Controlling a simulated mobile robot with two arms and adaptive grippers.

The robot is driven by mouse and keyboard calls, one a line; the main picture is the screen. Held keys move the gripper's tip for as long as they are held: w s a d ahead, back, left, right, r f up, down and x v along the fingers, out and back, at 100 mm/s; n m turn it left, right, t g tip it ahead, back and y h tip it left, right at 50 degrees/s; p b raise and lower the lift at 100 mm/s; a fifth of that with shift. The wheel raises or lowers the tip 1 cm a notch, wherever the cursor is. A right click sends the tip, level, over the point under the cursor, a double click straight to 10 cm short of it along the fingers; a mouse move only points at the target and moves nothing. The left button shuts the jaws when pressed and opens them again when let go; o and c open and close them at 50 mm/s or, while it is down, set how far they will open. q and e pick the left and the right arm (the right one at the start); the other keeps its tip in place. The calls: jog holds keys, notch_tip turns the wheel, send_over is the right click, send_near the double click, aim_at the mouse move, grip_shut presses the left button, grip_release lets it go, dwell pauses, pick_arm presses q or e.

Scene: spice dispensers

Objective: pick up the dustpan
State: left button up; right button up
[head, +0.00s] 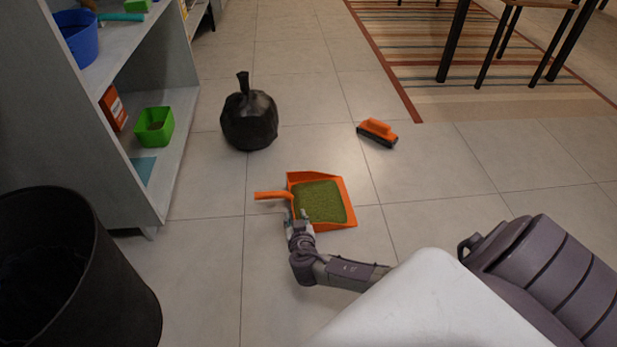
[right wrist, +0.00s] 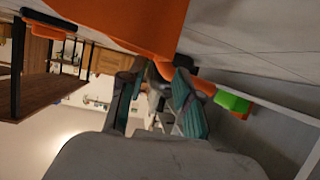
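The orange dustpan (head: 351,205) lies on the floor with green grainy material in it, its handle (head: 270,195) pointing left. It fills the top of the right wrist view (right wrist: 130,20). My right gripper (head: 302,217) is low at the dustpan's near left side, close to the base of the handle. In the right wrist view its two teal-padded fingers (right wrist: 155,85) stand apart, and orange of the handle (right wrist: 202,86) shows beside the right finger. I cannot tell whether the fingers touch the dustpan. My left gripper is out of view.
An orange brush (head: 377,131) and a black bag (head: 249,120) lie on the floor beyond. A black bin (head: 130,290) stands at lower left beside a grey shelf (head: 125,75) holding a green box (head: 153,127). A striped rug (head: 425,75) lies at the back. Floor right of the dustpan is clear.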

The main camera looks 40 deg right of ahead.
jog(key=b+x, duration=0.3)
jog(key=x, duration=0.2)
jog(key=shift+a+f+b, duration=0.15)
jog(key=shift+f+b, duration=0.2)
jog(key=shift+b, duration=0.05)
jog(key=shift+w, duration=0.15)
jog(key=shift+r, duration=0.1)
grip_shut()
